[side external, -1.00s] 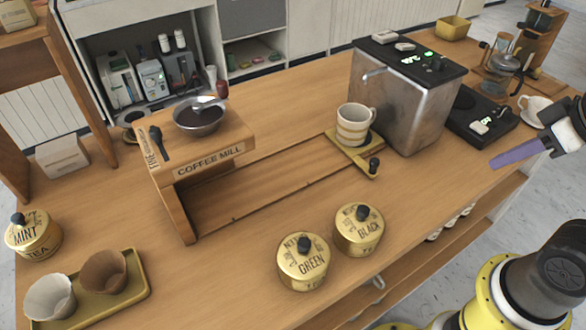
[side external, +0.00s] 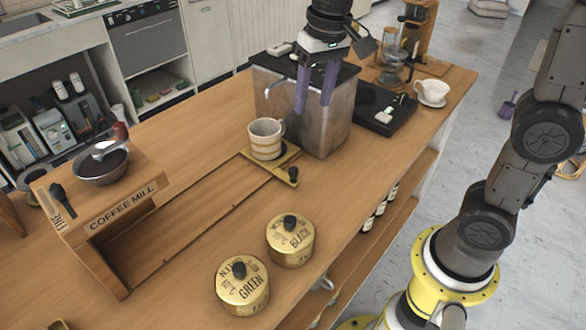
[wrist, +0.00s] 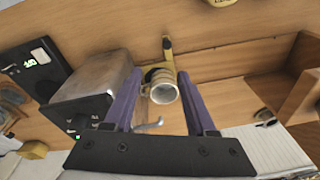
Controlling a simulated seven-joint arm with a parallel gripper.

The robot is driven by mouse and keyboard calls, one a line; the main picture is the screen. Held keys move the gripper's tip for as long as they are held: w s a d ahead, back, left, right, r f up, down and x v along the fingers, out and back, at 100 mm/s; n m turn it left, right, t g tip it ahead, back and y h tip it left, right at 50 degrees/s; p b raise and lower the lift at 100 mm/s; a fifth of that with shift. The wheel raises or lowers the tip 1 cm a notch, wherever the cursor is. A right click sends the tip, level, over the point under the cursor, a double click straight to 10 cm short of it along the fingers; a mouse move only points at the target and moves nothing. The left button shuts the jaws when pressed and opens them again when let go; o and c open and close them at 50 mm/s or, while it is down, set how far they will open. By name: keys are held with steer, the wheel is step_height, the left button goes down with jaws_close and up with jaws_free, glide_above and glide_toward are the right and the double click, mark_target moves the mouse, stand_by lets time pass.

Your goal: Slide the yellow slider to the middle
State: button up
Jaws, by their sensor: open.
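The yellow slider (side external: 286,166) sits at the right end of the wooden track, beside the metal coffee machine. It has a small black knob (side external: 294,176) at its front corner. A striped white-and-tan mug (side external: 265,141) stands upright on it. My gripper (side external: 314,106) has two purple fingers, is open and empty, and hangs in front of or above the machine, up and right of the mug in the picture. In the wrist view the slider (wrist: 168,60) and the mug (wrist: 163,90) show between and beyond the fingers (wrist: 157,74).
The coffee machine (side external: 325,125) stands close to the slider. Tins marked BLACK (side external: 291,246) and GREEN (side external: 240,292) stand in front of the track. The COFFEE MILL stand (side external: 122,205) with a bowl (side external: 102,168) is at the left. The track (side external: 190,225) between is clear.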

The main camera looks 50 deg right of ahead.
steer(key=g, duration=0.1)
glide_above(293, 168)
step_height(293, 168, down, 5)
steer(key=shift+g, duration=0.3)
step_height(293, 168, down, 14)
steer(key=shift+s, duration=0.1)
jaws_close()
stand_by(1.3)
